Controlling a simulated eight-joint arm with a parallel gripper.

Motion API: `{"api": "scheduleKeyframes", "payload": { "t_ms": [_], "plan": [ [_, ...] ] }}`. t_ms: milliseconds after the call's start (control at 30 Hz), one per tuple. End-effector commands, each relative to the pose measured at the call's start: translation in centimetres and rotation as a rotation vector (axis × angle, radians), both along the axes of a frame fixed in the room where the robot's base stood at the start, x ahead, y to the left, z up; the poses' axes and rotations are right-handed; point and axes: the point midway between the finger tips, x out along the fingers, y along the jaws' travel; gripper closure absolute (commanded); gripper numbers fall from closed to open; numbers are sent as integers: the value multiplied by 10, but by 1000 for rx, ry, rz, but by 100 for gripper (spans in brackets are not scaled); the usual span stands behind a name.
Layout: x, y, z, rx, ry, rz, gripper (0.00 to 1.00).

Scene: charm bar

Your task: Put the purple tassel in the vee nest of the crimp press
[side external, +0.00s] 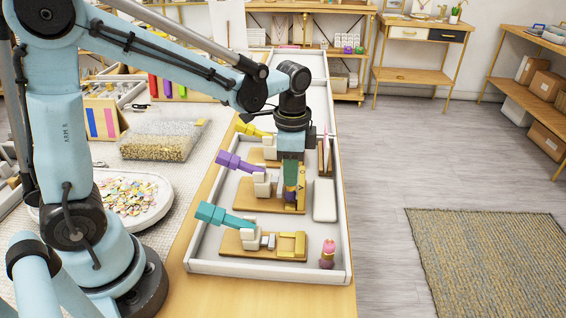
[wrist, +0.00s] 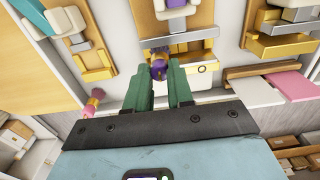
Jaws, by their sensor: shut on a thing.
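The purple tassel (wrist: 158,70) has a gold part and sits between the green fingers of my gripper (wrist: 160,82) in the wrist view. In the side view my gripper (side external: 291,178) points down at the nest end of the middle press. The tassel (side external: 290,196) shows just below the fingers, low over that end. The middle crimp press (side external: 262,186) has a purple handle, a pale body and a gold nest end on a wooden base. The fingers partly hide this nest, so I cannot tell its shape or whether the tassel touches it.
A teal-handled press (side external: 262,243) stands in front and a yellow-handled press (side external: 268,152) behind, in the same white-rimmed tray (side external: 270,272). A pink tassel (side external: 327,256) stands at the tray's front right corner. A white block (side external: 324,200) lies right of my gripper.

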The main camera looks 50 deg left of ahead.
Motion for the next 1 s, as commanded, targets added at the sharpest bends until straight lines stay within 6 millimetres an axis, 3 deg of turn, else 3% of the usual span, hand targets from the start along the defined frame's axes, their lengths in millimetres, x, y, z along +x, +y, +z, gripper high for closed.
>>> {"api": "scheduleKeyframes", "payload": {
  "t_ms": [1000],
  "plan": [
    [0, 0, -10, 0, 0, 0, 100]
  ]
}}
